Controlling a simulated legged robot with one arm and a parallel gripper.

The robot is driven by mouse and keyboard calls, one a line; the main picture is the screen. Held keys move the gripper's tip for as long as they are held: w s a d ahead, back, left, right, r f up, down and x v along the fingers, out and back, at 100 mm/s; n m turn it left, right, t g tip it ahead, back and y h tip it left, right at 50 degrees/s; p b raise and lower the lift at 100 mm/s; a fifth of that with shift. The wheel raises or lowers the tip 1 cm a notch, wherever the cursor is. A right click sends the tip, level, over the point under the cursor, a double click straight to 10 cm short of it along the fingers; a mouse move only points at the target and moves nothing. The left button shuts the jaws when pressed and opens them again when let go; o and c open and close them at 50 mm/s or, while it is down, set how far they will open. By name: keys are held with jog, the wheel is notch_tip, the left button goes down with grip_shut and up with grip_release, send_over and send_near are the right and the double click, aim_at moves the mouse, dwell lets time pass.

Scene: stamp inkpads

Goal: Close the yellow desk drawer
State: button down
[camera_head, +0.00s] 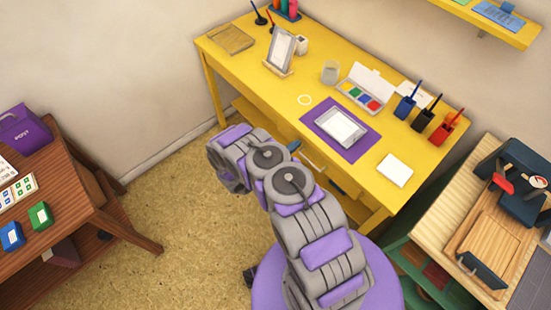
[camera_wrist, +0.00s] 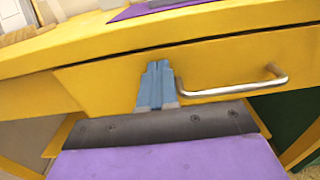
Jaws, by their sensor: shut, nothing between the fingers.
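The yellow desk (camera_head: 225,60) stands against the wall in the head view, with my arm reaching to its front edge. In the wrist view the yellow drawer front (camera_wrist: 225,70) faces me under the desktop edge. Its metal bar handle (camera_wrist: 240,90) is at the right. My gripper (camera_wrist: 157,68) is shut and empty, its blue fingers pointing at the drawer front just left of the handle. I cannot tell whether the fingertips touch it. The drawer front looks close to flush with the desk front. My arm hides part of the desk front in the head view.
A brown table (camera_head: 75,200) is left, a wooden-topped cabinet (camera_head: 455,240) right. Floor between is clear.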

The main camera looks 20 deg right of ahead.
jog(key=p+v, duration=0.2)
jog(key=v, duration=1.1)
jog(key=d+r+m+g, duration=0.4)
jog(key=r, duration=0.5)
jog(key=d+r+m+g, duration=0.3)
jog(key=r+m, duration=0.1)
jog(key=r, duration=0.5)
jog(key=s+d+r+m+g+y, duration=0.1)
jog(key=s+r+m+g+y, duration=0.15)
jog(key=s+r, duration=0.35)
jog(key=s+d+r+m+g+y, duration=0.1)
jog(key=s+r+m+g+y, duration=0.2)
jog(key=r, duration=0.5)
jog(key=s+a+r+m+t+y, duration=0.2)
jog(key=s+a+r+m+y, duration=0.2)
jog(key=s+a, duration=0.4)
jog(key=s+a+r+m+t+y, duration=0.3)
jog(key=s+a+r+y, duration=0.4)
jog(key=s, duration=0.7)
jog(key=shift+s+a+m+y, duration=0.25)
jog(key=shift+a+m+y, duration=0.15)
jog(key=shift+m, duration=0.15)
